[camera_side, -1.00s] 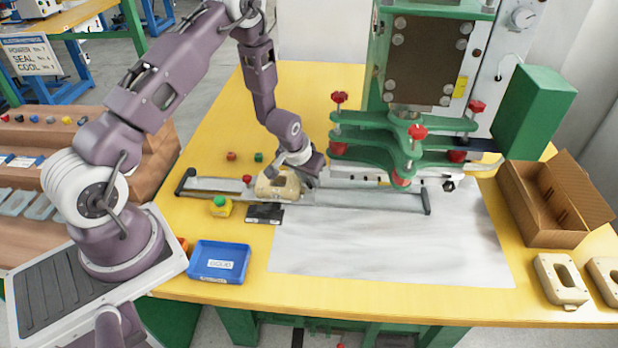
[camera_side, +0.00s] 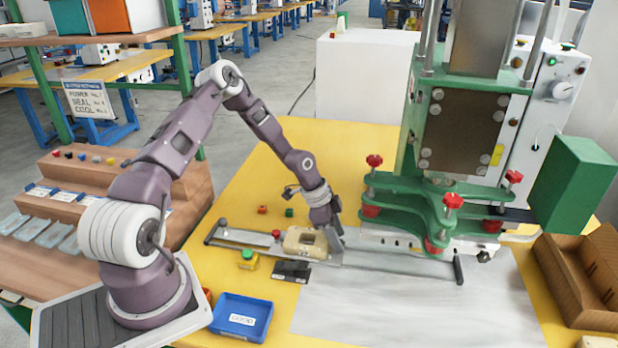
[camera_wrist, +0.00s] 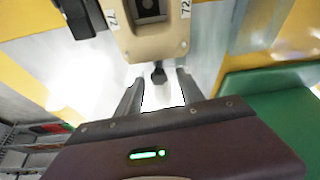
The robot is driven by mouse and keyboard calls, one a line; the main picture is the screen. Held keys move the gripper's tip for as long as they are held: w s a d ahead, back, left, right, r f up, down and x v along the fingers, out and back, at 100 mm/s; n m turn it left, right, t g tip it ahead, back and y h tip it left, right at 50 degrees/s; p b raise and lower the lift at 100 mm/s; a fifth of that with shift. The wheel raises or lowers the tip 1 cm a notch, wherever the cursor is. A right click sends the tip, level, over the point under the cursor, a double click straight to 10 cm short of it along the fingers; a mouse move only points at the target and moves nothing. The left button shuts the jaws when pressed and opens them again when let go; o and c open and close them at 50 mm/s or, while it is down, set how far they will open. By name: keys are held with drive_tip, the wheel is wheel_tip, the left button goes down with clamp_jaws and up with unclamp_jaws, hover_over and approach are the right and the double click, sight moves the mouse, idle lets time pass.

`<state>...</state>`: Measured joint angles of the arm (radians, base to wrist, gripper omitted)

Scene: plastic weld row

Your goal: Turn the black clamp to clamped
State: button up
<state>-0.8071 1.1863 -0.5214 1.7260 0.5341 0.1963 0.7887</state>
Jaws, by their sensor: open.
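My gripper (camera_side: 333,238) is low over the metal slide rail, at the right end of the beige housing (camera_side: 303,241). In the wrist view my gripper (camera_wrist: 159,88) is open, with its two fingers apart. A small black knob, apparently the black clamp (camera_wrist: 158,73), shows at the near edge of the beige housing (camera_wrist: 152,38). It appears between the fingertips; I cannot tell whether they touch it. In the side view I cannot make out the clamp beside my gripper. Whether it is turned to clamped cannot be read.
The green press (camera_side: 440,205) with red knobs stands right of my gripper. A green-topped yellow button box (camera_side: 248,260), a black block (camera_side: 291,271) and a blue tray (camera_side: 241,318) lie in front. A cardboard box (camera_side: 580,275) is at right. The white sheet (camera_side: 400,310) is clear.

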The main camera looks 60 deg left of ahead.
drive_tip(key=m, duration=0.2)
drive_tip(key=shift+w+a+m+g+h, duration=0.15)
drive_tip(key=shift+m+g+h, duration=0.15)
drive_tip(key=shift+g+h, duration=0.1)
drive_tip(key=s+d+r+n+y, duration=0.1)
drive_tip(key=s+r, duration=0.3)
drive_tip(key=r, duration=0.5)
drive_tip(key=s+d+r+n+y, duration=0.1)
drive_tip(key=s+d+r+y, duration=0.1)
drive_tip(key=s+r, duration=0.3)
drive_tip(key=s+d+r+n+y, duration=0.2)
drive_tip(key=s+d+r, duration=0.1)
drive_tip(key=r, duration=1)
drive_tip(key=shift+s+g, duration=0.4)
drive_tip(key=shift+s, duration=0.35)
drive_tip(key=shift+d+r, duration=0.1)
